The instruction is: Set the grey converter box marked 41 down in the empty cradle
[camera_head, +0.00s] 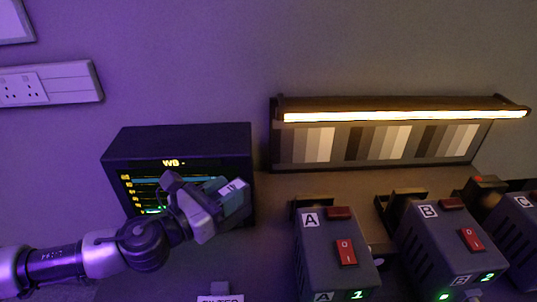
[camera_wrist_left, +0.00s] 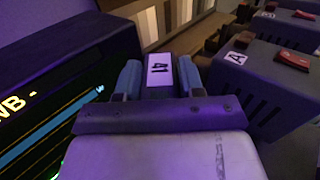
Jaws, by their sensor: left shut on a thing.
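My left gripper (camera_head: 218,200) is shut on the grey converter box marked 41 (camera_head: 235,190) and holds it in front of the WB monitor. In the left wrist view, the box's white 41 label (camera_wrist_left: 159,70) shows between the two bluish fingers, and the box's lower part is hidden. Dark brackets stand behind housing A (camera_head: 310,204) and behind housing B (camera_head: 400,202). I cannot tell whether either is the empty cradle. My right gripper is not in view.
The WB monitor (camera_head: 180,140) stands close behind my left gripper. Grey housings A (camera_head: 322,250), B (camera_head: 440,245) and C (camera_head: 518,235), with red switches, stand to the right. A lit lamp bar (camera_head: 400,115) over striped panels is behind. A FILTER label (camera_head: 220,298) shows at the bottom edge.

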